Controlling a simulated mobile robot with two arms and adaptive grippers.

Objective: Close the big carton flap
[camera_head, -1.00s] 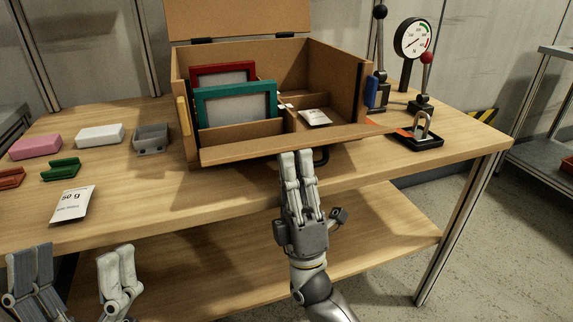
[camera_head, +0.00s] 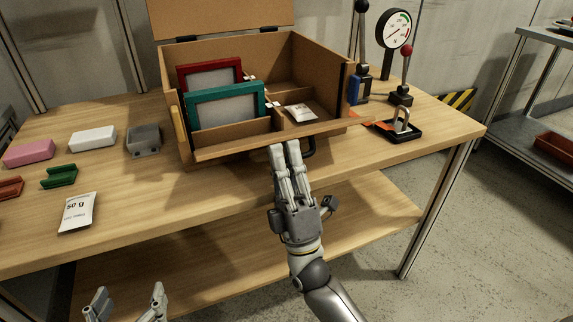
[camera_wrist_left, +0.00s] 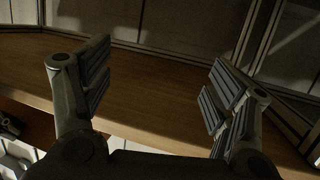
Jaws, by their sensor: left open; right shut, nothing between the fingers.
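The brown carton (camera_head: 318,62) stands open on the bench. Its big flap (camera_head: 222,17) stands raised at the back on dark hinges, its top cut off by the picture edge. My left gripper (camera_head: 131,291) is open and empty at the bottom left, in front of the bench. Its spread fingers also show in the left wrist view (camera_wrist_left: 152,90).
In the carton are a red frame (camera_head: 209,64), a green frame (camera_head: 258,105) and a white packet (camera_head: 300,111). A padlock (camera_head: 402,123) and a gauge (camera_head: 397,30) are at right. Pink (camera_head: 30,153), white (camera_head: 92,139) and grey (camera_head: 144,141) blocks and a 50 g packet (camera_head: 77,213) lie left.

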